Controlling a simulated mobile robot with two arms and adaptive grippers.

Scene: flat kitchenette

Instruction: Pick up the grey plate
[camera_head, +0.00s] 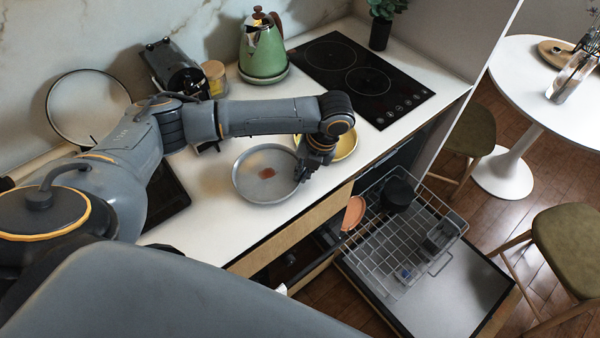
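The grey plate (262,187) lies on the white counter, round and shallow, with a reddish-brown patch near its middle. My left arm reaches over the counter from the left. Its gripper (303,174) points down at the plate's right rim, with the fingertips at or very near the rim. The fingers are small and dark here, so I cannot tell whether they are closed on it. The plate appears to rest flat. A yellow dish (346,146) sits just behind the gripper and is partly hidden by it. My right gripper is not in view.
A green kettle (263,50) and a black cooktop (361,78) are at the back. Below the counter's front edge, an open dishwasher has a pulled-out wire rack (392,262) holding a dark pot (397,194). A stool (572,238) and a round white table (540,85) stand at right.

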